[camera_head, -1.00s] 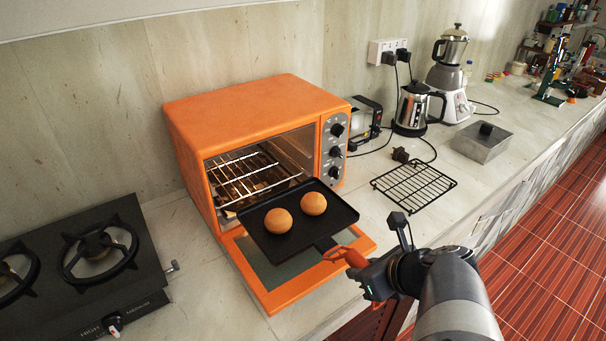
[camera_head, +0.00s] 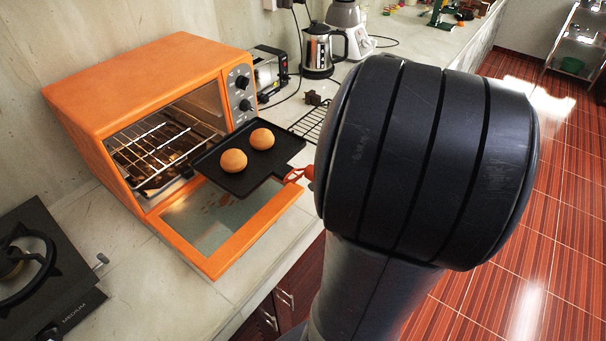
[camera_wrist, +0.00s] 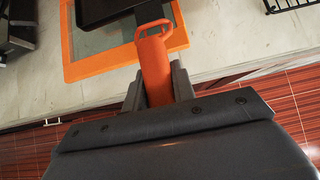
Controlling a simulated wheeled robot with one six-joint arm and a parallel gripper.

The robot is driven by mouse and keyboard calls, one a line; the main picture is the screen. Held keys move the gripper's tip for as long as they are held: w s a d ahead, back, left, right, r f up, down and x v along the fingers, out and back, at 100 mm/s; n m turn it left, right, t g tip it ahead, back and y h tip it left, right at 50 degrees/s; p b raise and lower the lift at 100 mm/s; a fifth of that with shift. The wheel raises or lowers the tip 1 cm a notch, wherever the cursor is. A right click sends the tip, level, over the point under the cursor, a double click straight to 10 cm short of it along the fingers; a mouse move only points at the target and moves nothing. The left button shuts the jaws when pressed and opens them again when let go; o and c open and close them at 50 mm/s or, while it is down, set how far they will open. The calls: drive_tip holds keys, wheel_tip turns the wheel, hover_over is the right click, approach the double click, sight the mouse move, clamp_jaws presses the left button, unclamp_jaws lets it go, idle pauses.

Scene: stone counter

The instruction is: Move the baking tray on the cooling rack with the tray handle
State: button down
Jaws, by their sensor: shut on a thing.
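The black baking tray (camera_head: 280,156) carries two round buns, (camera_head: 233,160) and (camera_head: 262,138), and is held above the open oven door (camera_head: 240,236), outside the oven opening. The orange tray handle (camera_wrist: 155,68) joins the tray's near edge; the tray's dark corner (camera_wrist: 105,9) shows at the top of the wrist view. My gripper (camera_wrist: 160,85) is shut on the handle, one finger on each side. In the head view my large dark arm link hides the gripper. The cooling rack (camera_head: 311,122) lies on the counter right of the tray, partly hidden by my arm.
The orange oven (camera_head: 150,75) stands against the wall with a wire shelf (camera_head: 160,150) inside. A stove (camera_head: 40,270) is at the left. A toaster (camera_head: 268,72), a kettle (camera_head: 318,50) and a blender (camera_head: 348,25) stand behind the rack, with cords on the counter.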

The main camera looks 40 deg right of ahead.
drive_tip(key=w+d+p, duration=0.3)
drive_tip(key=w+d, duration=0.1)
drive_tip(key=d, duration=0.8)
drive_tip(key=w+d+p, duration=0.3)
drive_tip(key=w+d, duration=0.1)
drive_tip(key=d, duration=0.8)
drive_tip(key=w+d+p, duration=0.2)
drive_tip(key=w+d, duration=0.2)
drive_tip(key=d, duration=0.9)
drive_tip(key=shift+p, duration=0.4)
drive_tip(key=shift+f, duration=0.2)
idle(0.6)
